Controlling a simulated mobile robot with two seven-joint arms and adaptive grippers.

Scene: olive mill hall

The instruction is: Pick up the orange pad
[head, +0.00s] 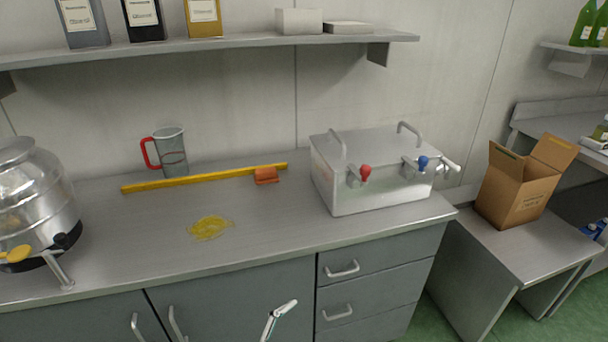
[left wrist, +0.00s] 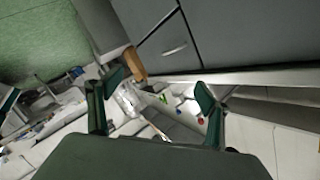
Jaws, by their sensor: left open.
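The orange pad (head: 266,175) lies on the grey metal worktop (head: 150,240), close to the front side of a long yellow bar (head: 205,178), near the bar's right end. My left gripper (left wrist: 158,84) shows in the left wrist view with its two dark green fingers spread apart and nothing between them. I cannot make out the pad in that view. My right gripper is in neither view.
A white tank with red and blue taps (head: 375,170) stands right of the pad. A jug with a red handle (head: 171,152) and a steel vessel (head: 30,200) stand to the left. A yellow spill (head: 210,228) lies in front. A shelf (head: 230,44) hangs above.

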